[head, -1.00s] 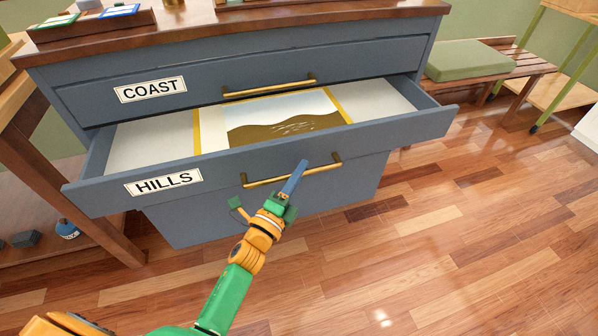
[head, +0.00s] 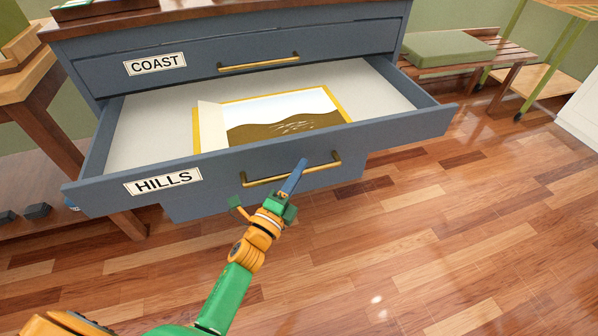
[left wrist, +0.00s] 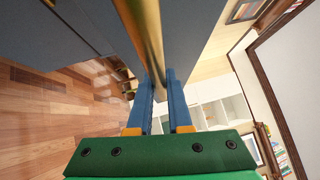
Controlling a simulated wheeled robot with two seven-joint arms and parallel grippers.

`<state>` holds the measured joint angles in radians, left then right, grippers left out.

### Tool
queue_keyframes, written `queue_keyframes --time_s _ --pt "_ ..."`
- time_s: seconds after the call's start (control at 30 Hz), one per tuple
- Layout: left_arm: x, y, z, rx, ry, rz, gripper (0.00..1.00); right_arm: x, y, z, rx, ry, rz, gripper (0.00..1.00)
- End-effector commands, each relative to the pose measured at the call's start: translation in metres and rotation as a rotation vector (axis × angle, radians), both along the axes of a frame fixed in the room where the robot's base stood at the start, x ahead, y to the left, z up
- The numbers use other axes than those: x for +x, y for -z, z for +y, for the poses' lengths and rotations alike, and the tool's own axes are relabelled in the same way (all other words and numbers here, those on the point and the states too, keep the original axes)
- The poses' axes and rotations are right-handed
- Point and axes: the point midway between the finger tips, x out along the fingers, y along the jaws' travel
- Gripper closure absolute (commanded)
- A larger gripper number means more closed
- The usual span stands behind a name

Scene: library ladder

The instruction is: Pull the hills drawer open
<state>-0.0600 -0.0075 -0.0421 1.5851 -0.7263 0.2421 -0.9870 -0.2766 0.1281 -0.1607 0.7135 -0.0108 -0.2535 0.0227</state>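The hills drawer (head: 400,131), blue-grey with a HILLS label (head: 163,181), stands well out of the cabinet in the head view. A landscape picture (head: 285,118) with a yellow border lies inside it. Its brass handle (head: 265,180) runs across the front, right of the label. My left gripper (head: 297,175) is at this handle. In the left wrist view the brass bar (left wrist: 143,30) runs in between the two blue fingers (left wrist: 160,95), which look closed on it. The exact contact is hard to see. My right gripper is in neither view.
The coast drawer (head: 220,66) above is shut. A wooden table (head: 55,120) stands close on the left. A slatted bench (head: 480,58) with a green cushion (head: 447,48) is at the back right. The wooden floor (head: 450,240) in front and to the right is clear.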

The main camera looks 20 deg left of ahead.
Motion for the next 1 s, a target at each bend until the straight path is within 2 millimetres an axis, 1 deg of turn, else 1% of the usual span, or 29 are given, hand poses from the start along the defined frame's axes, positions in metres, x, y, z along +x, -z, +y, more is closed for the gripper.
queue_keyframes --time_s 0.03,0.07,0.1,0.4,0.47,0.57,0.7,0.83,1.0 --pt "0.0 -0.001 0.0 -0.001 -0.001 -0.002 0.72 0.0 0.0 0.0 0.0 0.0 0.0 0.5" --pt "0.0 -0.001 0.0 -0.001 -0.001 -0.002 0.64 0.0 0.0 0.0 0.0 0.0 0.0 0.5" --pt "0.0 -0.001 0.0 -0.001 -0.001 -0.002 0.53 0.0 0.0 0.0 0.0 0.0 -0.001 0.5" --pt "-0.001 0.0 0.001 0.0 -0.001 -0.001 0.53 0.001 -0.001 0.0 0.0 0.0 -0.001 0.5" --pt "-0.008 0.001 0.002 -0.001 -0.002 0.001 0.53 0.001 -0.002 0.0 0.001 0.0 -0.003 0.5" --pt "-0.03 0.004 0.006 -0.001 -0.001 0.004 0.53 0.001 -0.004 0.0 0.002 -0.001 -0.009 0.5" --pt "-0.057 0.009 0.012 -0.001 -0.001 0.002 0.53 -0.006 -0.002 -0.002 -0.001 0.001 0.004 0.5" --pt "-0.068 0.009 0.014 0.0 -0.001 0.0 0.53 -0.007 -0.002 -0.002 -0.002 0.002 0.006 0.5" --pt "-0.069 0.009 0.015 -0.001 -0.001 -0.002 0.53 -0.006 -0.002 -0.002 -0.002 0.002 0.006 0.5"
